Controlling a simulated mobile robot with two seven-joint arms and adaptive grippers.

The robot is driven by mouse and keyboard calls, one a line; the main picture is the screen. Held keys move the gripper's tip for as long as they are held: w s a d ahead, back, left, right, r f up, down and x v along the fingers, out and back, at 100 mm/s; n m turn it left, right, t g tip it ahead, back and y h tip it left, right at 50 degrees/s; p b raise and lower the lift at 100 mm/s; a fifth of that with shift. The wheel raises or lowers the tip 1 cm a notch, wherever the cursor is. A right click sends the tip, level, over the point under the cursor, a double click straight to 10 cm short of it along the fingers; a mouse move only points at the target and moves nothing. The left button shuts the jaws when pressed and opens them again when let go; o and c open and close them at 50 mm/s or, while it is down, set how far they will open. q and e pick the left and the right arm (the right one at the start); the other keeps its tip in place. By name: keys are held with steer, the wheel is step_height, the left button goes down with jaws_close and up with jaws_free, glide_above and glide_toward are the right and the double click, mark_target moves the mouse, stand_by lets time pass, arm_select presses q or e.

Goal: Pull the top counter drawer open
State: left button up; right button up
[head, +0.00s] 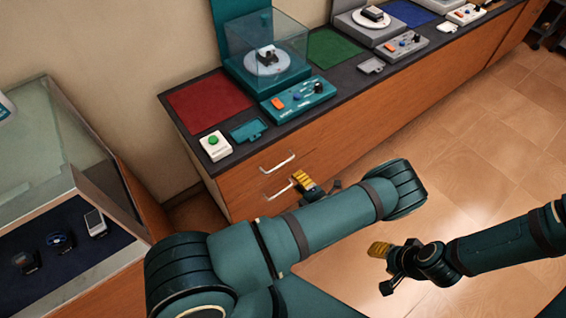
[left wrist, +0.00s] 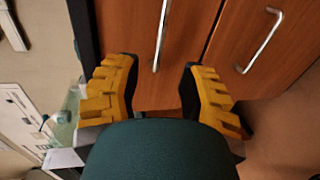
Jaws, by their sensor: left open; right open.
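The top counter drawer (head: 258,166) is in the wooden front at the counter's left end, just under the dark top. It looks shut. In the left wrist view the top drawer handle (left wrist: 161,36) stands between and beyond the fingertips. My left gripper (head: 304,182) is open and empty in front of the drawers; its yellow fingers (left wrist: 160,66) spread either side of the handle's line. Contact cannot be told. My right gripper (head: 380,250) is open, over the floor, away from the counter.
A lower drawer handle (head: 279,189) sits below, partly near my left gripper; it also shows in the left wrist view (left wrist: 262,41). A glass display case (head: 62,160) stands at the left. The counter top holds a teal device (head: 298,97) and a green-button box (head: 215,146).

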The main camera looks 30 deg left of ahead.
mark_target(281, 164)
arm_select(q)
steer(key=x, duration=1.1)
steer(key=shift+b, duration=0.3)
jaws_close()
